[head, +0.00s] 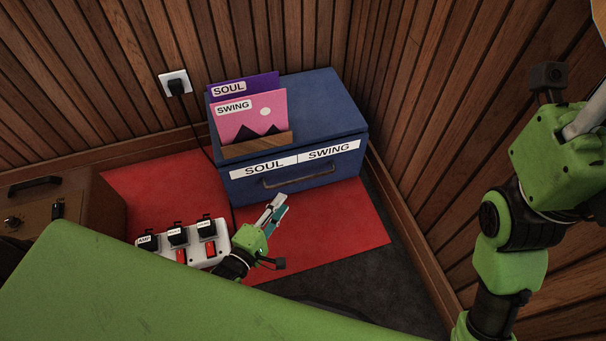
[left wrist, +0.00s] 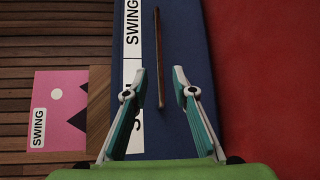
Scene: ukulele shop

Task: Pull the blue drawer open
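The blue drawer (head: 345,165) is the front of a blue box standing against the wood-panelled corner. It carries SOUL and SWING labels and a dark bar handle (head: 298,176), and looks shut. My left gripper (head: 279,200) is open and empty, just in front of and below the handle. In the left wrist view the handle (left wrist: 160,57) lies in the gap between the two spread fingers, partly beyond their tips; I cannot tell whether anything touches. My right arm stands at the right edge; its gripper is cut off by the frame, so its fingers are unclear.
A pink SWING sleeve (head: 262,113) and a purple SOUL sleeve (head: 262,83) stand in a wooden holder (head: 255,146) on the box. A red mat (head: 345,228) lies before it. A white power strip (head: 222,238) with plugs lies left of my left gripper. A wall outlet (head: 175,83) holds a plug.

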